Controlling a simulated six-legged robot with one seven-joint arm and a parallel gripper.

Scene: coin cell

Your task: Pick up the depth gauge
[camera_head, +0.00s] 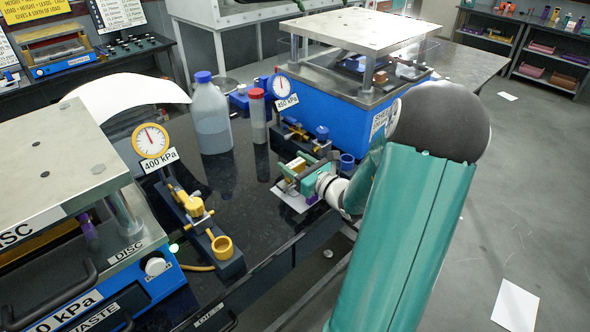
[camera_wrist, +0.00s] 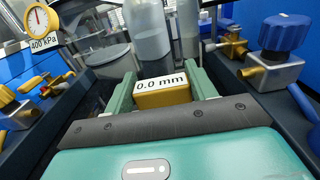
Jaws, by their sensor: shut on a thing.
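The depth gauge (camera_wrist: 162,93) is a small yellow block with a white top reading "0.0 mm". It sits between the two green fingers of my gripper (camera_wrist: 163,92) in the wrist view, and the fingers are shut on it. In the head view my gripper (camera_head: 300,172) is low over the dark bench, in front of the blue press on the right. The gauge shows there only as a small, partly hidden patch between the fingers. A pale flat piece (camera_head: 291,199) lies below the gripper. I cannot tell whether the gauge touches anything beneath it.
A blue-capped bottle (camera_head: 211,120) and a red-capped bottle (camera_head: 257,118) stand behind my gripper. Blue fittings (camera_wrist: 285,50) are close on the right. A yellow valve assembly (camera_head: 205,222) and the 400 kPa dial (camera_head: 151,140) stand to the left. Dark bench between is mostly clear.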

